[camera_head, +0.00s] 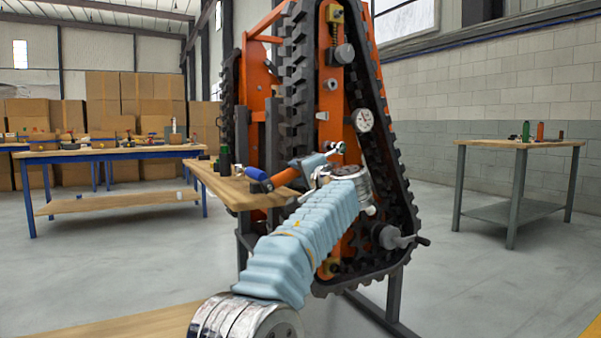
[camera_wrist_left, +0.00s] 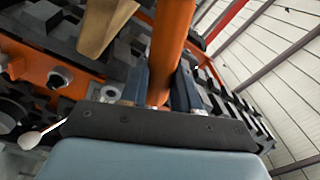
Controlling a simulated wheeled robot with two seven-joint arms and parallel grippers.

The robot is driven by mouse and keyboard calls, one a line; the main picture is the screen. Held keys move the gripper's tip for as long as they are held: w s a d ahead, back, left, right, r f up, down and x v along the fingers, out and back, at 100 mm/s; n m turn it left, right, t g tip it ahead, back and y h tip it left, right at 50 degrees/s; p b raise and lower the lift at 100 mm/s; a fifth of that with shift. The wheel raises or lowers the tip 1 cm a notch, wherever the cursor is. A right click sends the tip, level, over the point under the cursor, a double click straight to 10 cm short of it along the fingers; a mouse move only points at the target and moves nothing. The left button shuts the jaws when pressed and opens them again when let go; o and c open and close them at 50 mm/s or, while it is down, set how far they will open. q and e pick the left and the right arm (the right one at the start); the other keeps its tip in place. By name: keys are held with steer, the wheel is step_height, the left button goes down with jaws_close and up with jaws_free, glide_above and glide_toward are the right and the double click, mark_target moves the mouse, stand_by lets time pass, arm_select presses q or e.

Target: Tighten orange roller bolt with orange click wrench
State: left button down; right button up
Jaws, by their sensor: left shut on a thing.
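The orange click wrench (camera_head: 286,177) has an orange shaft and a blue grip end. My left gripper (camera_head: 313,164) is shut around its shaft. In the left wrist view the orange shaft (camera_wrist_left: 172,45) stands between the two dark fingers (camera_wrist_left: 160,88). The wrench's head end points toward the tracked carrier (camera_head: 296,95), close to its orange frame. Whether it touches a bolt cannot be told. Silver bolt heads (camera_wrist_left: 60,78) show on the orange frame in the wrist view. Which one is the orange roller bolt is unclear. My right gripper is not in view.
A wooden shelf (camera_head: 228,190) with dark bottles juts out left of the carrier. A dial gauge (camera_head: 363,120) and a hand crank (camera_head: 397,239) sit on the carrier. A blue-legged bench (camera_head: 110,153) stands left, a grey table (camera_head: 520,143) right.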

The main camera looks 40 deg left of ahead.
arm_select(q)
steer(key=shift+s+a+r+m+p, duration=0.1)
steer(key=shift+s+r+m+p, duration=0.15)
steer(key=shift+r+m+p, duration=0.4)
steer(key=shift+s+r+m+p, duration=0.1)
steer(key=shift+r+m+p, duration=0.25)
steer(key=shift+r+p, duration=0.3)
steer(key=shift+r, duration=0.1)
steer(key=shift+s+a+r+m+p, duration=0.1)
steer(key=shift+r+m+p, duration=0.5)
steer(key=shift+p, duration=0.35)
steer(key=shift+f+n+b, duration=0.3)
steer(key=shift+f+b, duration=0.25)
steer(key=shift+b, duration=0.15)
